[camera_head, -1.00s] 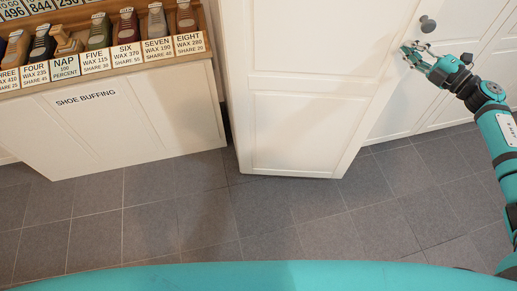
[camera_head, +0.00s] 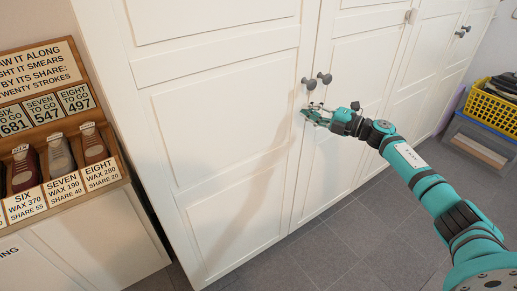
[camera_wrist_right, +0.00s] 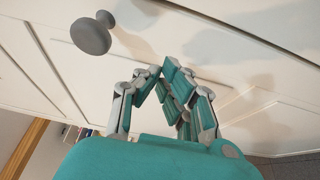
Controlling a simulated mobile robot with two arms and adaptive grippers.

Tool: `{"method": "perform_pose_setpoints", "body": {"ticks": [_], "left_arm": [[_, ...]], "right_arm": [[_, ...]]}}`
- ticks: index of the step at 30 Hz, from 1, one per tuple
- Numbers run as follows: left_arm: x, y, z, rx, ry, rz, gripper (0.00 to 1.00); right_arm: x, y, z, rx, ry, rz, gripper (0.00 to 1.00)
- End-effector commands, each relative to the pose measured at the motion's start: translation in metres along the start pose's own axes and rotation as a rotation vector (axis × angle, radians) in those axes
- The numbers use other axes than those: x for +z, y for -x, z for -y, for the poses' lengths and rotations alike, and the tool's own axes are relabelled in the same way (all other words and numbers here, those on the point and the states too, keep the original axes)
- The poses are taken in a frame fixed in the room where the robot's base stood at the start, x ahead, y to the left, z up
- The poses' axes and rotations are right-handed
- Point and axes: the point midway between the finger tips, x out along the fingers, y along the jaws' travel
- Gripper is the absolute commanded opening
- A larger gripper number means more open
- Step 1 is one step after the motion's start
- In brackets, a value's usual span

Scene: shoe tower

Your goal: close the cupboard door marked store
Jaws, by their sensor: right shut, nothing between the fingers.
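The white cupboard door (camera_head: 225,120) with a round grey knob (camera_head: 309,83) stands in the middle of the head view. It looks flush, or nearly so, with the door (camera_head: 350,75) to its right. I can read no "store" mark in these frames. My right gripper (camera_head: 306,113) is shut and empty, with its fingertips at the door just below the knob; whether they touch it I cannot tell. In the right wrist view the fingers (camera_wrist_right: 165,72) are together close to the white panel, and the knob (camera_wrist_right: 91,36) is to their upper left. My left gripper is not in view.
A wooden rack (camera_head: 58,195) with shoes and labels stands at the left, close to the cupboard. More white doors run to the right. A yellow crate (camera_head: 488,108) sits on a grey stand at the far right. The tiled floor (camera_head: 345,245) in front is clear.

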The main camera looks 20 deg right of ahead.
Motion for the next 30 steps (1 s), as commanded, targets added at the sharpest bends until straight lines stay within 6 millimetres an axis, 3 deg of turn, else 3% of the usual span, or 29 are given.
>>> {"method": "perform_pose_setpoints", "body": {"ticks": [5,18,24,30], "left_arm": [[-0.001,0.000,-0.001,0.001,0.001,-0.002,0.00],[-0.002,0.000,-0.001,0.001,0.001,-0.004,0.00],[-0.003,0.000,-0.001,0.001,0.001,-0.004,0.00],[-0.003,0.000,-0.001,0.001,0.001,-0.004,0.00]], "right_arm": [[0.001,0.015,0.002,-0.003,-0.001,0.001,0.00],[0.002,0.099,0.005,-0.008,-0.004,0.000,0.00],[0.003,0.113,0.004,-0.005,-0.004,-0.001,0.00],[0.003,0.114,0.004,-0.004,-0.006,0.002,0.00]]}}
